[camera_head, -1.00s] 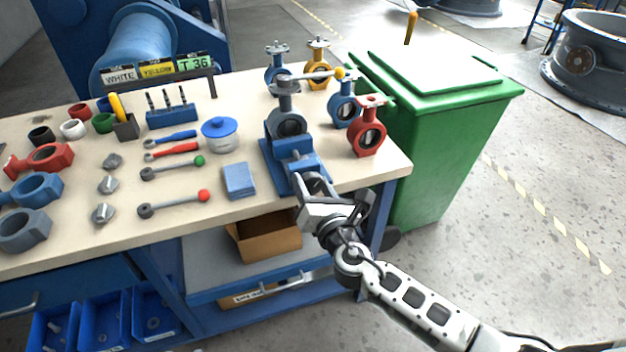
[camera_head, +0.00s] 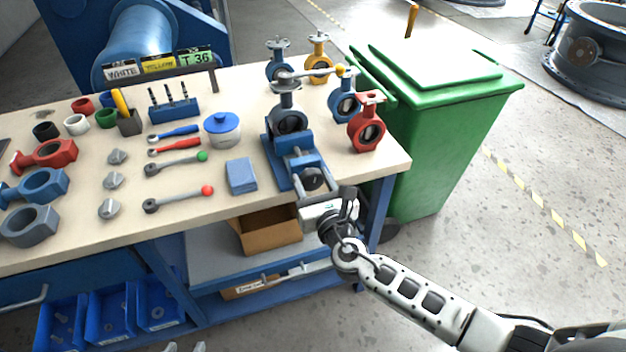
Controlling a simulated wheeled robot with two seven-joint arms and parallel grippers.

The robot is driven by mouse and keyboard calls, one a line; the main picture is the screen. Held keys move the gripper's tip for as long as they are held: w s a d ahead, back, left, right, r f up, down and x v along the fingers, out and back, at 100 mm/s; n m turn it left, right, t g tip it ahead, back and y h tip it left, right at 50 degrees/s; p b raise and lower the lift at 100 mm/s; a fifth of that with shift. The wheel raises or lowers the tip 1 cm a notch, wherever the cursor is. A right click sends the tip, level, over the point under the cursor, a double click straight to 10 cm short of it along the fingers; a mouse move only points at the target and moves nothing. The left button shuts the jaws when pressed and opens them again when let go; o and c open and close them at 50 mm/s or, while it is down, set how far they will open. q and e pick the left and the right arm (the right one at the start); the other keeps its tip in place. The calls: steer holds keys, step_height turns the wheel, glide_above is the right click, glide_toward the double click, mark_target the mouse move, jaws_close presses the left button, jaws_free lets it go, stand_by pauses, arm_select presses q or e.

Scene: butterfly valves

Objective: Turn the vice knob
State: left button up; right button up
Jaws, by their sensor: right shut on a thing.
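The blue vice (camera_head: 279,163) stands at the right end of the workbench, with a grey butterfly valve (camera_head: 287,121) upright in it. A lever with a yellow tip lies across the valve's top. The dark round vice knob (camera_head: 313,179) is at the vice's front end, near the bench edge. My right gripper (camera_head: 323,192) is shut on the knob; its fingers partly hide the contact.
Red (camera_head: 367,130), blue (camera_head: 345,103) and yellow (camera_head: 319,62) valves stand right of and behind the vice. A blue block (camera_head: 241,176) and red-tipped wrench (camera_head: 180,198) lie to its left. A green bin (camera_head: 440,130) stands beside the bench, a cardboard box (camera_head: 268,236) below it.

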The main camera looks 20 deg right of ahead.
steer(key=o, duration=1)
steer(key=s, duration=0.5)
steer(key=s+b, duration=0.1)
steer(key=s, duration=1)
steer(key=shift+d, duration=0.25)
steer(key=shift+f, duration=0.1)
